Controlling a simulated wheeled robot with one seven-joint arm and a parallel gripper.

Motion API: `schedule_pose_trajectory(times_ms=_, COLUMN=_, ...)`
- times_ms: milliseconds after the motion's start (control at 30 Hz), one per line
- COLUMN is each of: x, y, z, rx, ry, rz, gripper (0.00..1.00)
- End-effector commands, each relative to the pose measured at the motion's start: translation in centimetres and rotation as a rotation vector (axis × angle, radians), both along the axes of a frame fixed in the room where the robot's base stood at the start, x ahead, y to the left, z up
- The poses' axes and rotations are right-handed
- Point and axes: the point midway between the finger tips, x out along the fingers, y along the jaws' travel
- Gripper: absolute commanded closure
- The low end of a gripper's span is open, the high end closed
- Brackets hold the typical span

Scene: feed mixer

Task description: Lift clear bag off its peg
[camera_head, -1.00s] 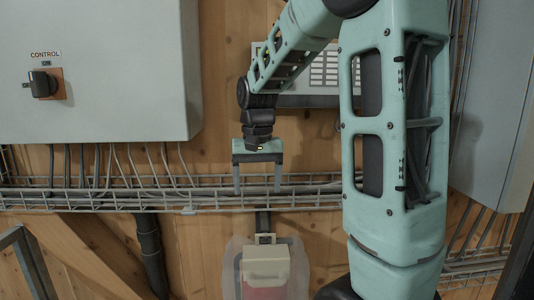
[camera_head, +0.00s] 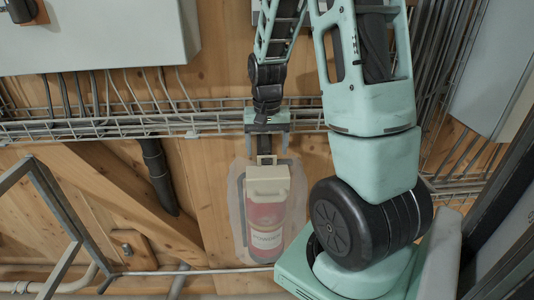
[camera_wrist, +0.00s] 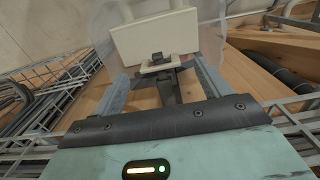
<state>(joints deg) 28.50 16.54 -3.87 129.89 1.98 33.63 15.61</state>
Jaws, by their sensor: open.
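The clear bag (camera_head: 238,205) hangs upright against the wooden wall, below the wire cable tray. Inside it is a container with a cream top (camera_head: 267,181) and a reddish lower part with a pale label. A dark peg (camera_head: 265,159) shows at the top of the bag; in the wrist view the dark peg (camera_wrist: 168,90) passes at a cream loop (camera_wrist: 159,66). My gripper (camera_head: 267,150) is open and points down just above the bag's top. In the wrist view its fingers (camera_wrist: 161,70) stand on either side of the peg. Whether they touch the bag cannot be told.
The wire cable tray (camera_head: 100,128) runs across the wall close behind my gripper. A grey control box (camera_head: 100,35) is at upper left. A black pipe (camera_head: 157,175) and a grey metal frame (camera_head: 52,200) stand left of the bag.

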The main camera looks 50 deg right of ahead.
Motion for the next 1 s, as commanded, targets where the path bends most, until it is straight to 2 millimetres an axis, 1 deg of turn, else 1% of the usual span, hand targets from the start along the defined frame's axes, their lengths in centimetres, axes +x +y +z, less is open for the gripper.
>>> schedule_pose_trajectory(times_ms=100, x=-0.1, y=0.0, z=-1.7, rx=0.002, ry=0.003, rz=-0.002, gripper=0.24)
schedule_pose_trajectory(times_ms=300, x=0.0, y=0.0, z=-3.4, rx=0.001, ry=0.001, rz=-0.002, gripper=0.24)
schedule_pose_trajectory(times_ms=633, x=0.0, y=0.0, z=-3.7, rx=0.0, ry=0.0, rz=-0.001, gripper=0.24)
schedule_pose_trajectory(times_ms=667, x=0.0, y=0.0, z=-3.7, rx=0.0, ry=0.0, rz=-0.001, gripper=0.29)
schedule_pose_trajectory(times_ms=700, x=0.0, y=0.0, z=-3.7, rx=0.0, ry=0.0, rz=-0.001, gripper=0.4)
schedule_pose_trajectory(times_ms=767, x=0.0, y=0.0, z=-3.7, rx=0.0, ry=0.0, rz=-0.001, gripper=0.57)
schedule_pose_trajectory(times_ms=800, x=0.0, y=0.0, z=-3.7, rx=0.0, ry=0.0, rz=-0.001, gripper=0.68)
schedule_pose_trajectory(times_ms=833, x=0.0, y=0.0, z=-3.7, rx=0.0, ry=0.0, rz=-0.001, gripper=0.73)
schedule_pose_trajectory(times_ms=1000, x=0.0, y=0.0, z=-3.6, rx=0.0, ry=0.0, rz=-0.001, gripper=0.73)
